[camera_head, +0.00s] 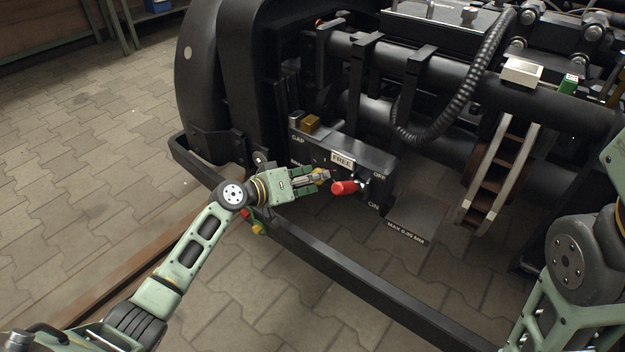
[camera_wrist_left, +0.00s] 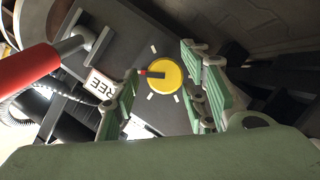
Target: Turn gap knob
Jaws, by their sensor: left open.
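The gap knob is a yellow disc with a dark bar and a red tip, and it shows between my fingers in the left wrist view (camera_wrist_left: 163,78). White tick marks surround it on the dark control box (camera_head: 372,160). In the head view my fingers largely hide the knob. My left gripper (camera_head: 322,178) is at the front of the box, fingers pointing at its face; in the left wrist view its green fingers (camera_wrist_left: 165,100) stand apart on either side of the knob. Whether they touch it I cannot tell. My right gripper is out of view.
A red-handled lever (camera_head: 345,187) by the OFF/ON marks is close to my left fingers, and shows large in the left wrist view (camera_wrist_left: 28,66). A FREE plate (camera_head: 342,159) sits on the box. A black frame bar (camera_head: 330,275) runs in front below my left arm.

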